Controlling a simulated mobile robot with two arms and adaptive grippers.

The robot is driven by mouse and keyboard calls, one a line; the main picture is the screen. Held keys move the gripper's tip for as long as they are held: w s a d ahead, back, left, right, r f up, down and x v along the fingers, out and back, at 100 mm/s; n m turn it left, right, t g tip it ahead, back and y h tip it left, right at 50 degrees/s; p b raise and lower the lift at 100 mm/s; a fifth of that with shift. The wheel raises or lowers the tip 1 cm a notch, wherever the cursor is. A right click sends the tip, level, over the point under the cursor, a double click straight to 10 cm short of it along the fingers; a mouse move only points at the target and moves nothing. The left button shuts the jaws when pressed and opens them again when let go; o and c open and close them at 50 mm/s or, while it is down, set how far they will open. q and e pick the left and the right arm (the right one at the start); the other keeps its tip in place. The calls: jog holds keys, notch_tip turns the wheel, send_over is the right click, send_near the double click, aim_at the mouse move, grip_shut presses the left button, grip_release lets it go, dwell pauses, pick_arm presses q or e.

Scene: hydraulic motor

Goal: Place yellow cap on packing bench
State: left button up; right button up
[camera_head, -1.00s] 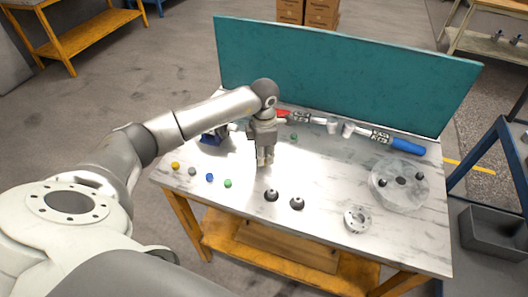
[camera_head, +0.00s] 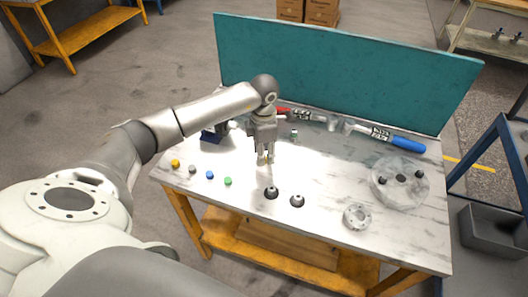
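A small yellow cap (camera_head: 175,163) lies on the grey-white marbled top of the packing bench (camera_head: 325,240), near its front left corner. My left gripper (camera_head: 264,160) points down over the middle of the bench, to the right of the yellow cap and well apart from it. Its fingertips are small and pale against the bright top, and I cannot tell whether they are apart or hold anything. My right gripper is not in view.
A grey cap (camera_head: 192,169), a blue cap (camera_head: 210,174) and a green cap (camera_head: 228,181) lie right of the yellow one. Two dark domed parts (camera_head: 284,197), a ring (camera_head: 357,217) and a round plate (camera_head: 413,191) lie further right. A teal panel (camera_head: 345,75) closes the back.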

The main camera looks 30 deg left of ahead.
pick_arm(q)
notch_tip(320, 180, up, 12)
jog(key=b, duration=0.2)
jog(key=shift+f, duration=0.2)
dwell(0.4)
